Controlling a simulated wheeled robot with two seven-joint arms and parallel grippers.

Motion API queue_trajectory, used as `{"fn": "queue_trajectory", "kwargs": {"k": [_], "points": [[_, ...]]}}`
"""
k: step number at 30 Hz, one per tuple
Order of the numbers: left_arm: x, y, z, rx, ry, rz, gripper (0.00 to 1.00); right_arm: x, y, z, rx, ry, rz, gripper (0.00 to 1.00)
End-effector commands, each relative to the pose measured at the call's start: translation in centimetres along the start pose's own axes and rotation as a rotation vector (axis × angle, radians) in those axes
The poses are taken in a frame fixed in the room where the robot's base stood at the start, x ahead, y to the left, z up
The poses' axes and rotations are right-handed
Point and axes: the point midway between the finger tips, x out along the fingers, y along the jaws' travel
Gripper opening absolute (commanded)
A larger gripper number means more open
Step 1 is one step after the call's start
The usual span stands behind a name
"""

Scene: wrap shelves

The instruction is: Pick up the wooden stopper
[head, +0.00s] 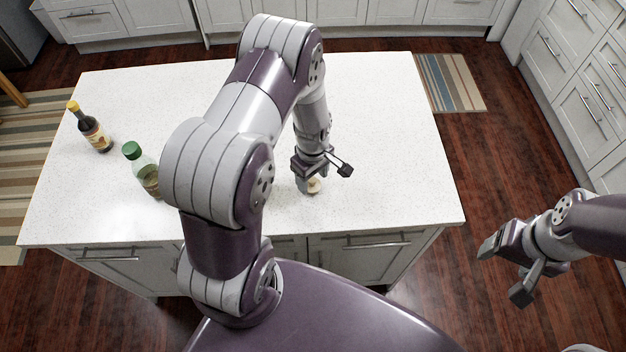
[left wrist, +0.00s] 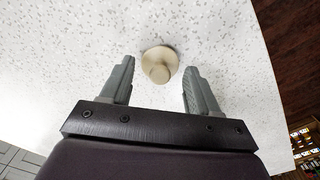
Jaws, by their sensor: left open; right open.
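The wooden stopper (head: 314,186) is a small pale beige piece on the white counter, partly hidden by my left gripper in the head view. In the left wrist view the stopper (left wrist: 159,63) shows a round disc with a smaller knob. My left gripper (head: 322,180) is open above the counter. In the left wrist view its two fingers (left wrist: 158,92) stand apart, with the stopper centred between and just past their tips, not gripped. My right gripper (head: 503,272) is open and empty, off to the right of the island, above the floor.
The white island counter (head: 385,130) is mostly clear. A dark bottle with a yellow cap (head: 90,128) and a green-capped bottle (head: 142,168) stand at its left, the latter partly behind my left arm. Drawers (head: 575,85) line the right side.

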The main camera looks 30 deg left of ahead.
Motion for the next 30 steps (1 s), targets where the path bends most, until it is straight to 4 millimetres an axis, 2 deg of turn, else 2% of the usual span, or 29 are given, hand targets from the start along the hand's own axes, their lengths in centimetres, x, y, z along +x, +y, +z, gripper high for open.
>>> {"fn": "queue_trajectory", "kwargs": {"k": [1, 5, 11, 12, 14, 15, 16, 25, 30], "points": [[0.5, 0.0, 0.1, 0.000, -0.002, -0.003, 0.61, -1.0, 0.0, -0.1, 0.000, 0.001, 0.000, 0.71], [2.4, 0.1, 0.0, 0.000, 0.000, -0.001, 0.61, -1.0, 0.0, -0.1, 0.000, 0.000, 0.000, 0.71], [2.7, 0.1, 0.0, 0.001, 0.001, 0.001, 0.61, -0.8, 0.0, -0.1, 0.000, 0.000, 0.000, 0.71], [2.7, 0.1, 0.0, 0.001, 0.001, 0.001, 0.57, -0.8, 0.0, -0.1, 0.000, 0.000, 0.000, 0.71], [2.7, 0.1, 0.0, 0.001, 0.001, 0.001, 0.38, -0.8, 0.0, -0.1, 0.000, 0.000, 0.000, 0.71], [2.7, 0.1, 0.0, 0.001, 0.001, 0.001, 0.25, -0.8, 0.0, -0.1, 0.000, 0.000, 0.000, 0.71], [2.7, 0.1, 0.0, 0.001, 0.001, 0.001, 0.20, -0.8, 0.0, -0.1, 0.000, 0.000, 0.000, 0.71], [2.6, 0.1, 0.0, 0.001, 0.001, 0.001, 0.20, -0.8, 0.0, -0.1, 0.000, 0.000, 0.000, 0.71], [1.2, 0.2, -0.1, 0.001, 0.002, 0.003, 0.20, -0.2, 0.0, 0.0, 0.000, 0.000, 0.000, 0.71]]}}
